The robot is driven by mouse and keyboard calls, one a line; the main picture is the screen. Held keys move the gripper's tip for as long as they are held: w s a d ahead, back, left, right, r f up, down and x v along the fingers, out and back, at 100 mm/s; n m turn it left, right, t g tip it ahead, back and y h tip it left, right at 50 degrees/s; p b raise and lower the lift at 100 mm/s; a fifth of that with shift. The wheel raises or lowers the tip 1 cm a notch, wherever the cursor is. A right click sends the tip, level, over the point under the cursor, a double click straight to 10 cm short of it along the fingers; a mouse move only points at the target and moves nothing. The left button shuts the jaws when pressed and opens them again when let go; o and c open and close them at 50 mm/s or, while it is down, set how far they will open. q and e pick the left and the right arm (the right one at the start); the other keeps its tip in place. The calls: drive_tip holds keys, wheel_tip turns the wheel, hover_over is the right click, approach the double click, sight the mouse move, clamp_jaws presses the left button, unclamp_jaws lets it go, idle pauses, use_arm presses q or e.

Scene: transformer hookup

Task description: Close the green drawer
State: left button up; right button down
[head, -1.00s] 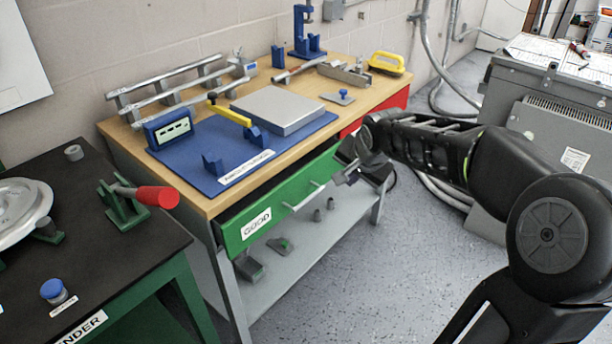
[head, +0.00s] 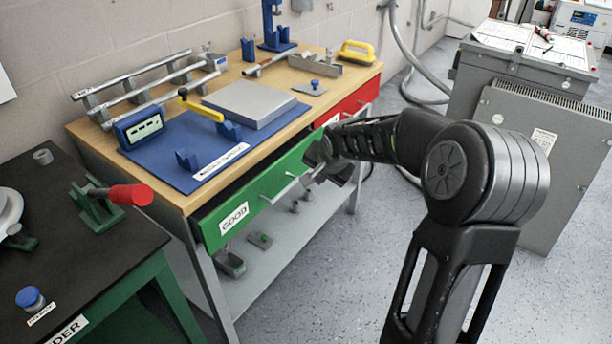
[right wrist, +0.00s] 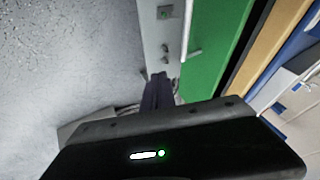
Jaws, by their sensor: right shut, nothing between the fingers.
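The green drawer (head: 258,194) under the wooden workbench carries a "GOOD" label at its left end and a pale bar handle (head: 281,190). It stands partly open, with a dark gap between its front and the bench top. Its green front also shows in the right wrist view (right wrist: 214,45). My right gripper (head: 312,178) is shut and empty in front of the drawer's right part, close to its front. I cannot tell whether it touches the drawer. My arm hides the drawer's right end. My left gripper is not in view.
The red drawer (head: 358,100) is to the right. The bench top (head: 185,195) holds a blue mat (head: 160,160) and several tools. A grey lower shelf (head: 245,282) is below. A dark table (head: 60,245) stands left, a grey cabinet (head: 540,160) right. Floor in front is clear.

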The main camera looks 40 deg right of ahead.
sight(292, 177)
drive_tip(key=w, duration=0.1)
drive_tip(key=w+f, duration=0.1)
drive_tip(key=w, duration=0.1)
drive_tip(key=w+f, duration=0.1)
drive_tip(key=shift+w+a, duration=0.3)
drive_tip(key=shift+a, duration=0.1)
drive_tip(key=w, duration=0.2)
drive_tip(key=w+a, duration=0.1)
drive_tip(key=w, duration=0.1)
drive_tip(key=shift+w+a+f+b, duration=0.1)
drive_tip(key=shift+a+b, duration=0.1)
drive_tip(key=shift+b, duration=0.15)
drive_tip(key=shift+r, duration=0.2)
drive_tip(key=shift+w, duration=0.1)
